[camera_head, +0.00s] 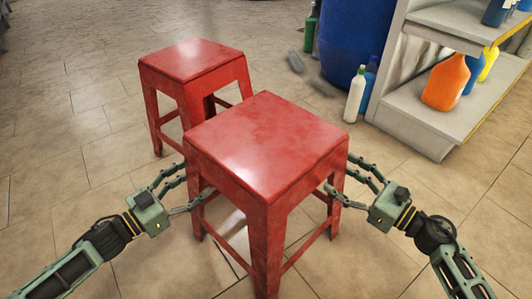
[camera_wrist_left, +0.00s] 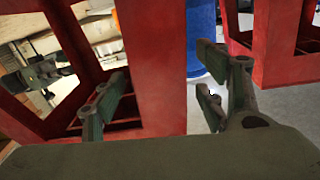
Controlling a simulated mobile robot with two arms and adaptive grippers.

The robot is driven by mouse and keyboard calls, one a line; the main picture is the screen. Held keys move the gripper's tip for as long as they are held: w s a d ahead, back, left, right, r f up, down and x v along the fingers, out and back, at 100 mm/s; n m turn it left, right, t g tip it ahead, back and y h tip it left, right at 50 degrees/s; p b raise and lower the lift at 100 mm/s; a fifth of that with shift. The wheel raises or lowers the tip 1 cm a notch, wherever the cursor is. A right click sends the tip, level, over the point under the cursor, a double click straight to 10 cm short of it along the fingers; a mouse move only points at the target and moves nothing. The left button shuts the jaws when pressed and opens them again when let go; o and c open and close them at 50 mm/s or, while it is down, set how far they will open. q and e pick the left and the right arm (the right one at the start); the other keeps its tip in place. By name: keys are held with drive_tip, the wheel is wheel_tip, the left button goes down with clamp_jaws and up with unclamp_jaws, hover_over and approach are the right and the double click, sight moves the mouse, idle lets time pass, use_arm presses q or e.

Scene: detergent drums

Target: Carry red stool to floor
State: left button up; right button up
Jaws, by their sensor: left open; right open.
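A red stool (camera_head: 266,145) stands upright in front of me in the head view, its seat nearest the camera. A second red stool (camera_head: 192,62) stands behind it to the left. My left gripper (camera_head: 187,189) is open at the near stool's left side, its fingers around or beside a leg. In the left wrist view a red leg (camera_wrist_left: 150,60) shows between the open fingers (camera_wrist_left: 165,95). My right gripper (camera_head: 352,184) is open at the near stool's right side, by its right leg. I cannot tell whether any finger touches.
A blue drum (camera_head: 354,40) stands at the back. A white bottle (camera_head: 355,95) and a green bottle (camera_head: 310,32) stand by it. A shelf (camera_head: 412,112) with an orange jug (camera_head: 446,82) is at right. Tiled floor (camera_head: 60,150) is clear at left.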

use_arm(q)
drive_tip(key=shift+x, duration=1.05)
use_arm(e)
drive_tip(key=shift+x, duration=1.05)
drive_tip(key=shift+s, duration=0.1)
use_arm(q)
drive_tip(key=c, duration=1.6)
use_arm(e)
drive_tip(key=c, duration=1.7)
use_arm(q)
drive_tip(key=shift+s, duration=0.1)
clamp_jaws()
use_arm(e)
clamp_jaws()
use_arm(q)
drive_tip(key=shift+d+r, duration=0.1)
use_arm(e)
drive_tip(key=shift+r, duration=0.1)
